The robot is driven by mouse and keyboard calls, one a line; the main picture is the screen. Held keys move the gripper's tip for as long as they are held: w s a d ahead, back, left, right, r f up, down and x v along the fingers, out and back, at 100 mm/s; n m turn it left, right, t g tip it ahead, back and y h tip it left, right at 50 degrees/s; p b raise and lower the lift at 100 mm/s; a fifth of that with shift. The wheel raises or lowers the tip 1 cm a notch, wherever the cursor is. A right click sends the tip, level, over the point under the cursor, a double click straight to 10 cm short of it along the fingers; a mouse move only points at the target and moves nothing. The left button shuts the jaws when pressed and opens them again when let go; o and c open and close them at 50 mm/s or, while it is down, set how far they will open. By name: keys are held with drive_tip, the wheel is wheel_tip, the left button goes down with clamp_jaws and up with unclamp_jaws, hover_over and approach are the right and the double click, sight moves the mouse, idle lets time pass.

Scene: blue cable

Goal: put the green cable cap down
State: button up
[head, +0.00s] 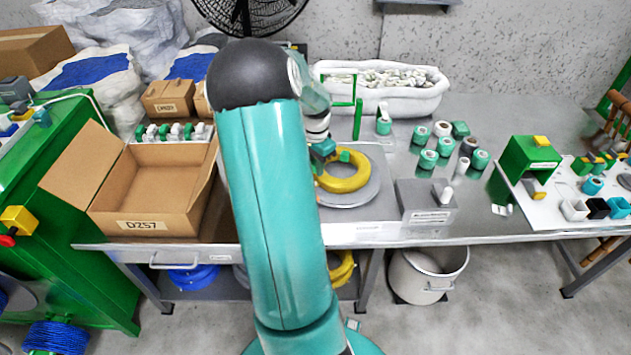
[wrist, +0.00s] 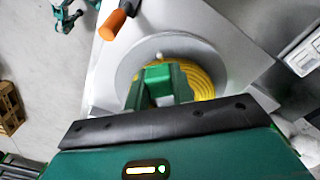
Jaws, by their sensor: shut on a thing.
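My gripper (head: 322,152) is over the work table, at the yellow cable coil (head: 345,172) on a round grey plate (head: 350,196). In the wrist view, my gripper (wrist: 160,88) is shut on a small green piece, which I take to be the green cable cap (wrist: 158,73). The yellow coil (wrist: 200,80) shows behind and beside it, on the round plate (wrist: 124,78). My fingers hide part of the coil. I cannot tell whether the cap touches the coil. My arm hides part of the table in the head view.
An open cardboard box (head: 165,182) stands left. Several green and white spools (head: 429,158) and a grey block (head: 427,205) stand right of the plate. A white tub (head: 385,95) is behind. An orange handle (wrist: 113,25) is near the plate. Bare table (head: 500,112) lies back right.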

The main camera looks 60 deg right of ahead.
drive_tip(key=shift+r, duration=0.4)
drive_tip(key=shift+s, duration=0.1)
idle(0.5)
